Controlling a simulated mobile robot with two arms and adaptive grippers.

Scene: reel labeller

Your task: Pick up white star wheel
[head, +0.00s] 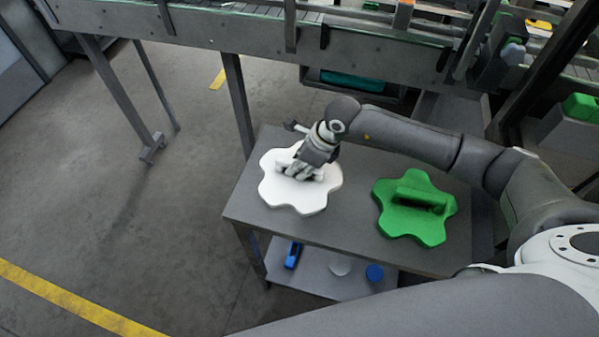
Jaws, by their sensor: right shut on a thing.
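The white star wheel (311,198) lies flat on the left part of the grey cart top, a wide star-shaped plate with rounded lobes. My right gripper (300,170) is over its middle and is shut on it, seemingly at a raised handle that the fingers mostly hide. I cannot tell whether the wheel touches the cart or is slightly lifted. My left gripper is not in view.
A green star wheel (404,226) with a raised handle lies on the cart top (355,222) to the right. The lower shelf (318,281) holds small blue items. The conveyor frame (230,38) runs behind the cart. Open floor (130,225) lies to the left.

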